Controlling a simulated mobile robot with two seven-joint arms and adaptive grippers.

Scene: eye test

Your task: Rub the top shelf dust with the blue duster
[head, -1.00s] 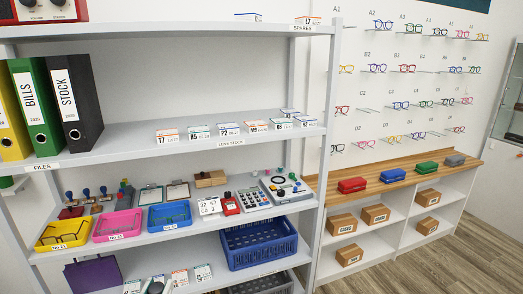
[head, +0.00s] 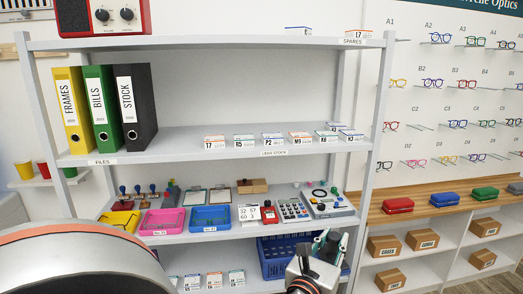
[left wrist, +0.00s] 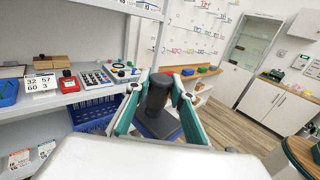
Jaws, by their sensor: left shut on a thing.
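My left gripper (head: 328,241) has teal fingers and is in front of the lower shelves in the head view, well below the top shelf (head: 225,42). In the left wrist view the gripper (left wrist: 157,86) is shut on a dark upright handle above a dark blue flat part, which looks like the blue duster (left wrist: 157,98). In the head view only a small dark bit of it shows between the fingers. The top shelf is a pale grey board, seen nearly edge-on. I cannot make out dust on it. My right gripper is not in view.
A red radio (head: 104,17) stands on the top shelf's left, and small boxes (head: 358,34) stand on its right. The middle between them looks clear. Binders (head: 99,108) stand one shelf lower. A blue crate (head: 275,262) is behind my gripper. Grey uprights flank the shelves.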

